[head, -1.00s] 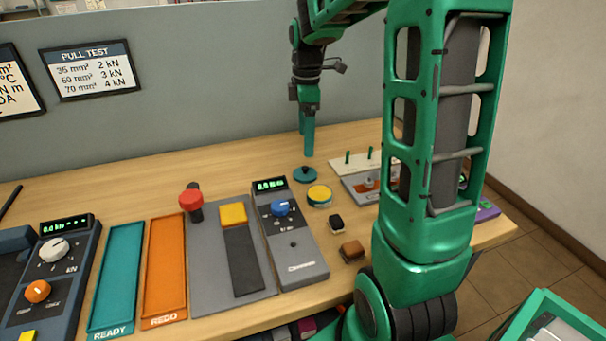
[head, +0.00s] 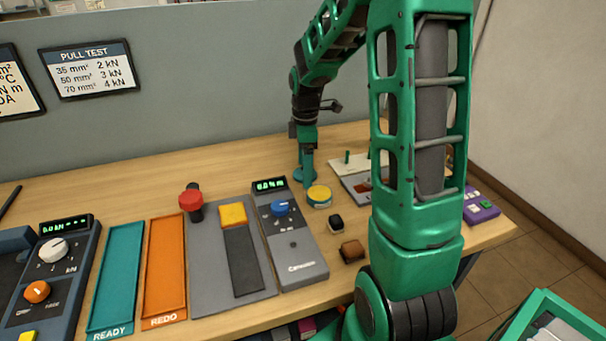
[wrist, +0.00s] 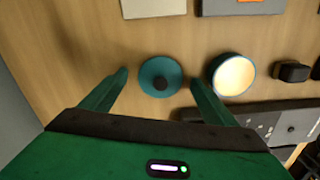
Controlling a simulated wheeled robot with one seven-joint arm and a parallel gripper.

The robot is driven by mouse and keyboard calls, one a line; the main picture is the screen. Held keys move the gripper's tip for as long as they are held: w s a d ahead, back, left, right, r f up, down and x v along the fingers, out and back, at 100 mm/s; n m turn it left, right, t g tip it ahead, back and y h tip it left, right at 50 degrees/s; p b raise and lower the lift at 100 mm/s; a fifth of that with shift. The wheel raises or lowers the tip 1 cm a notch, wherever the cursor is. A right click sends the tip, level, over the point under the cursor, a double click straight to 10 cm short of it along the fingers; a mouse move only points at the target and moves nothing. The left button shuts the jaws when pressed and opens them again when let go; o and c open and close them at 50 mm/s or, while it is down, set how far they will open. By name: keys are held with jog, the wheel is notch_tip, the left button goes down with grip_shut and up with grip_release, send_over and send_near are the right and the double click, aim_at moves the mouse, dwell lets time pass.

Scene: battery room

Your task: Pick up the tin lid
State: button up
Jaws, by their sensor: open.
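The tin lid is a teal disc with a dark knob, and it lies on the wooden bench. In the wrist view the lid (wrist: 160,78) sits between and just beyond the two green fingers of my open gripper (wrist: 158,82). In the head view my gripper (head: 306,172) is low over the bench, and the lid (head: 299,176) is mostly hidden behind the fingers. The open round tin (wrist: 232,75) with pale yellow contents stands close to the right finger in the wrist view. It also shows in the head view (head: 319,195).
A grey tester (head: 290,240) with a blue knob stands near the lid. A black block (head: 336,223) and a brown block (head: 352,249) lie nearby. Bare bench lies left of the lid.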

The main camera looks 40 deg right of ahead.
jog(key=c, duration=1.1)
